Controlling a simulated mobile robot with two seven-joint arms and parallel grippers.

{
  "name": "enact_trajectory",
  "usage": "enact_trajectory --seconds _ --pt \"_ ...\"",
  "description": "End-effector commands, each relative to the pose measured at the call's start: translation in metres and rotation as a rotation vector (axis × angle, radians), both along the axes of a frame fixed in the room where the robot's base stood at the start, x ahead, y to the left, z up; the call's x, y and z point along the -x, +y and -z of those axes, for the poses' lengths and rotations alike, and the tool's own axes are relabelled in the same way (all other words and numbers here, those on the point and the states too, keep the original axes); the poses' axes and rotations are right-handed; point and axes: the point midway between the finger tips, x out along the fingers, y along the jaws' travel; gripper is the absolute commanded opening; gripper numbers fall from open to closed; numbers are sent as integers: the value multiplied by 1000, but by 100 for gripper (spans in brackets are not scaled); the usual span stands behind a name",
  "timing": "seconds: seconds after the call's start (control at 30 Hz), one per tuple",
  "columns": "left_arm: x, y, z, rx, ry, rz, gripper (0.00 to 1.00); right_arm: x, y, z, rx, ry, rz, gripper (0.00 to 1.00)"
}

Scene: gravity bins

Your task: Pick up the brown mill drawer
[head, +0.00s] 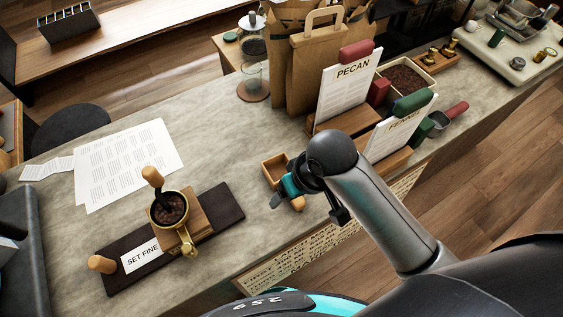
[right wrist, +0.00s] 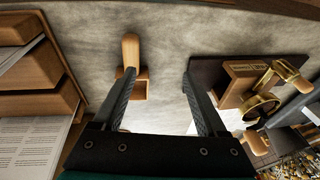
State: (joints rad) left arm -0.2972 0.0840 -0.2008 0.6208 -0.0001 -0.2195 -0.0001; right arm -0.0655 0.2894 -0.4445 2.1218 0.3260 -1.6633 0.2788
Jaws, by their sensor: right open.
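The brown mill drawer (head: 274,168) is a small open wooden box on the grey counter, partly hidden behind my right gripper in the head view. Its light wooden knob (head: 298,203) shows on the near side. My right gripper (head: 290,185) is open and empty over the drawer. In the right wrist view the drawer (right wrist: 140,88) and its knob (right wrist: 131,50) lie at the left finger of my right gripper (right wrist: 158,74), which covers part of them. Whether the finger touches the drawer cannot be told. My left gripper is not in view.
The mill (head: 183,224) stands on a dark board (head: 120,268) with a "SET FINE" card, left of the drawer. Sign holders (head: 346,93), paper bags (head: 300,70) and a bean tray (head: 405,80) stand beyond. Paper sheets (head: 125,165) lie at left. Counter between mill and drawer is clear.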

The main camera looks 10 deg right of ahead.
Motion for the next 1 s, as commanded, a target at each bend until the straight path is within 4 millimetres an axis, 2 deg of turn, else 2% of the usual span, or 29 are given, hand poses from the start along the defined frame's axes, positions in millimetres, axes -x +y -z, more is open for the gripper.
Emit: enact_trajectory --seconds 0.03,0.17,0.3,0.57,0.67,1.0 --pt "1 0 -2 0 1 0 50 -9 1 -6 15 11 -16 75" --pt "5 -1 -5 2 7 -1 50 -22 1 -17 60 67 -40 75" --pt "10 -3 -8 4 15 -2 50 -34 -10 -29 129 122 -38 75" --pt "6 -3 -10 4 10 -2 50 -44 -26 -40 207 175 -14 75" --pt "5 -3 -9 3 9 -3 50 -44 -27 -31 211 182 -12 75" --pt "2 -3 -1 5 3 -3 50 -43 -27 38 210 180 -13 75"
